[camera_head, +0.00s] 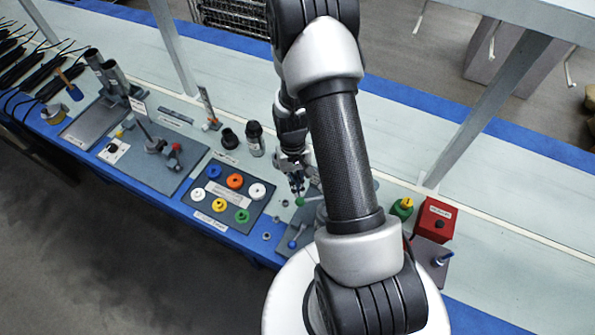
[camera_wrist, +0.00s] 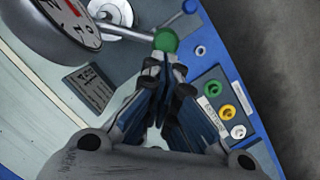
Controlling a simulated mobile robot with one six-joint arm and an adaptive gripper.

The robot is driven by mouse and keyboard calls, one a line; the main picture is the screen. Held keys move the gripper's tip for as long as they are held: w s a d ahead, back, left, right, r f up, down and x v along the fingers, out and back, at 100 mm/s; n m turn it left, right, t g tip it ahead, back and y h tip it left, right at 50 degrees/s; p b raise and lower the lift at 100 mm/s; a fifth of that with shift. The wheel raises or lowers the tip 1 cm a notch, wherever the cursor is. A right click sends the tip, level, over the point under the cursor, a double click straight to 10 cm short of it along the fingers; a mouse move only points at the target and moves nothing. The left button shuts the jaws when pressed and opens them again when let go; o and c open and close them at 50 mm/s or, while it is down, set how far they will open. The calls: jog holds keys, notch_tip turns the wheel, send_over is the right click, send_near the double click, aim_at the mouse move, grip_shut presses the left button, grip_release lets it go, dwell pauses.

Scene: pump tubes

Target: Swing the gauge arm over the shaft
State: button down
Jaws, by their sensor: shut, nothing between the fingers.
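The gauge arm is a thin metal rod with a green ball knob (camera_wrist: 166,41) at its end in the wrist view. The knob also shows in the head view (camera_head: 300,201). A dial gauge (camera_wrist: 78,20) with a red mark on its white face is at the top left of the wrist view, beside the rod. A silver round part (camera_wrist: 112,12), possibly the shaft, is partly hidden behind the rod. My gripper (camera_wrist: 163,66) is shut and empty, its fingertips right at the green knob; I cannot tell whether they touch. In the head view my gripper (camera_head: 297,188) is just above the knob.
A dark board with coloured rings (camera_head: 228,194) lies left of my gripper. A blue ball knob (camera_head: 292,243) is nearer the front edge. A red box (camera_head: 435,217) and a green-and-yellow part (camera_head: 402,208) stand to the right. Black cylinders (camera_head: 254,140) stand behind. My arm hides much of the gauge station.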

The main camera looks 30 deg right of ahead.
jog(key=shift+s+a+n, duration=0.25)
jog(key=shift+s, duration=0.3)
jog(key=shift+s+a+n, duration=0.25)
jog(key=shift+s, duration=0.25)
jog(key=w+r+p, duration=0.1)
jog(key=w+r, duration=0.1)
jog(key=r, duration=0.3)
jog(key=w+d+r+p, duration=0.1)
jog(key=w+r+p, duration=0.1)
jog(key=r, duration=0.4)
jog(key=shift+w+d+r, duration=0.15)
jog(key=shift+w+d, duration=0.05)
jog(key=shift+w, duration=0.6)
